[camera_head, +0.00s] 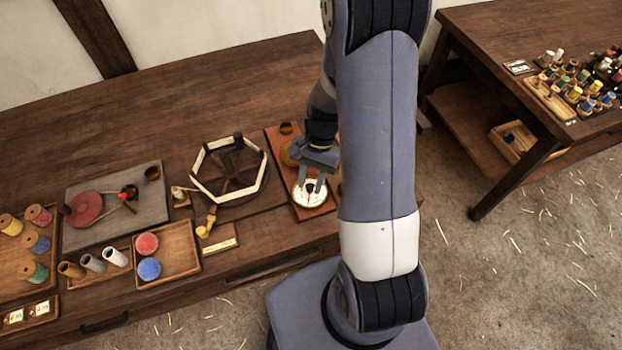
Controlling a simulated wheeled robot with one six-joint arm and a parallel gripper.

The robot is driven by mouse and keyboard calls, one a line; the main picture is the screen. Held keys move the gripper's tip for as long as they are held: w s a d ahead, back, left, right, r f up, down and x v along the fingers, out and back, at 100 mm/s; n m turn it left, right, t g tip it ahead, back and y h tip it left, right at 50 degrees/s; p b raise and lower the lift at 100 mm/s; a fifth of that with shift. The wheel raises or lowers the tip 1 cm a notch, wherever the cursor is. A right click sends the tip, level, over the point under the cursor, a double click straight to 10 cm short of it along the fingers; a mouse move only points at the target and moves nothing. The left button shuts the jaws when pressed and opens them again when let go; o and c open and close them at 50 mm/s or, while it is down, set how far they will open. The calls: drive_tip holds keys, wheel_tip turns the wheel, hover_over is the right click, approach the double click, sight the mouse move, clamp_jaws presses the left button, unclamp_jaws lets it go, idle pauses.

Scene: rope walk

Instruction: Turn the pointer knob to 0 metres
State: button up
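The white round dial (311,200) sits on a reddish-brown board (326,211) at the right end of the long table. A small dark knob with a red pointer mark (309,195) is at its middle; its numbers are too small to read. My gripper (311,186) points down over the dial. Its two fingers stand apart, one to each side of the knob, with nothing clearly clamped. I cannot tell whether they touch the knob. My arm hides the right side of the board.
A six-sided reel (265,160) stands left of the board. A second table (480,60) with several spools stands right. Straw-strewn floor lies in front.

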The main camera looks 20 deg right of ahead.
drive_tip(key=shift+o, duration=1)
drive_tip(key=v, duration=1)
drive_tip(key=shift+d+r+b, duration=0.15)
drive_tip(key=shift+r+b, duration=0.2)
drive_tip(key=shift+w, duration=0.1)
drive_tip(key=x, duration=1.1)
drive_tip(key=shift+p, duration=0.35)
drive_tip(key=shift+r, duration=0.1)
